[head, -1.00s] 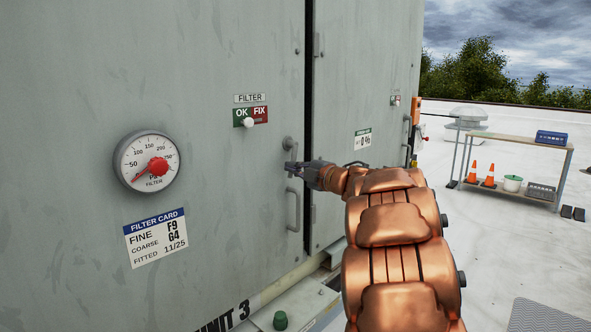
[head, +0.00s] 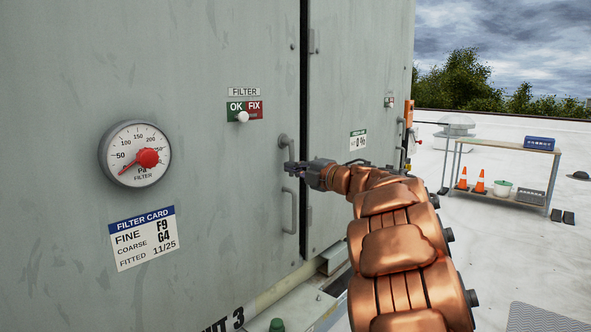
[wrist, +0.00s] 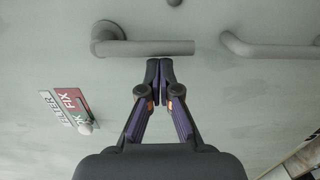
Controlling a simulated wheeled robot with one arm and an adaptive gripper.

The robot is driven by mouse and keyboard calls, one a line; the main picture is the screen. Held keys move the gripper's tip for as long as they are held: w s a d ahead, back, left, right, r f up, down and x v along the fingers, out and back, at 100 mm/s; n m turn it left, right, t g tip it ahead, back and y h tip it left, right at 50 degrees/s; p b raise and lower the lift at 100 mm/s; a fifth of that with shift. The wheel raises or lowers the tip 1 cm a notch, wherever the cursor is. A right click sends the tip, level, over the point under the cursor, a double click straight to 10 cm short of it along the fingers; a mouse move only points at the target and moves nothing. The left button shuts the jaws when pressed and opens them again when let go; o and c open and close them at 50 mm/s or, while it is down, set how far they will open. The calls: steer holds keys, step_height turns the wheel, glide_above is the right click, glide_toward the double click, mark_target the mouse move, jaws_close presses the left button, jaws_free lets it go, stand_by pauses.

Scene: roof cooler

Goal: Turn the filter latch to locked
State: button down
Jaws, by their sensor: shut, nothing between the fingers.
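The filter latch is a grey lever handle (head: 284,142) on the cabinet door, with its round pivot at the top and its lever hanging down. In the wrist view the lever (wrist: 150,48) lies across the top, with its pivot at the left. My gripper (head: 288,168) is at the lower part of the lever, on its left side. In the wrist view the fingertips (wrist: 159,62) are together and empty, right against or very close to the lever's edge. Contact cannot be told for sure. My gripper partly hides the lever's end in the head view.
A fixed grab handle (head: 289,212) is just below the latch. The FILTER OK/FIX slider (head: 243,116), a pressure gauge (head: 134,154) and a filter card (head: 145,240) are to the left. A dark door gap (head: 304,120) runs to the right. A bench (head: 505,146) stands far right.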

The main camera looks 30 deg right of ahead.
steer(key=s+b, duration=0.1)
steer(key=s, duration=1)
steer(key=shift+s+b, duration=0.35)
steer(key=shift+b, duration=0.05)
